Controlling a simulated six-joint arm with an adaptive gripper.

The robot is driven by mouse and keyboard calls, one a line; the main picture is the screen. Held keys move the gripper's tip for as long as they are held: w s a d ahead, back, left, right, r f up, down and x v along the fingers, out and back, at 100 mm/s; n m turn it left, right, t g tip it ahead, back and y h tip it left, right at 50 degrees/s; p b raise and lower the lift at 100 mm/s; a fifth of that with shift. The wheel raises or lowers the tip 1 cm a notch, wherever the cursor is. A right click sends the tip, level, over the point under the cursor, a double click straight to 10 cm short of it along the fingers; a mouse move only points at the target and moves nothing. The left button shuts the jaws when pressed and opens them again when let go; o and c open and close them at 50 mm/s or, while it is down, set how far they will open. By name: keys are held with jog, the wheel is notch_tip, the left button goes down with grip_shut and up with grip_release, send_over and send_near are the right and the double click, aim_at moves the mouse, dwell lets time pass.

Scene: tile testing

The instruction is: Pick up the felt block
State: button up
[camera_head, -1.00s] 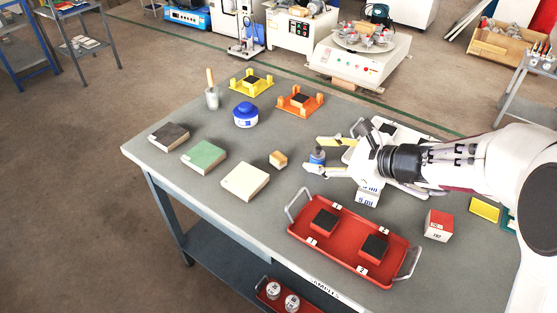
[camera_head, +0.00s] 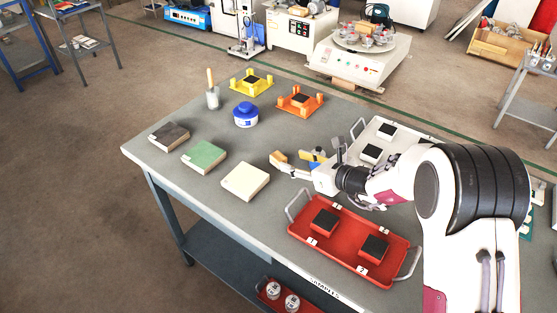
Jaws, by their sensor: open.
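A small tan block (camera_head: 277,158), which looks like the felt block, lies on the grey table right of the cream slab. My gripper (camera_head: 298,164) is open and low over the table, just right of the block. One finger reaches left to the block's lower right side and overlaps it in the picture; I cannot tell whether they touch. I see nothing held.
Dark (camera_head: 169,136), green (camera_head: 204,156) and cream (camera_head: 245,181) slabs lie left. A blue-lidded jar (camera_head: 245,115) and yellow (camera_head: 251,83) and orange (camera_head: 299,101) fixtures stand behind. A red tray (camera_head: 345,242) lies in front; a white tray (camera_head: 372,128) sits behind my arm.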

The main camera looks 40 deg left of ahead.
aim_at(279, 157)
jog(key=shift+x, duration=1.3)
jog(key=shift+w+a+f, duration=0.1)
jog(key=shift+f+x, duration=0.25)
jog(key=shift+x, duration=2.1)
jog(key=shift+w, duration=0.15)
jog(key=c, duration=1.2)
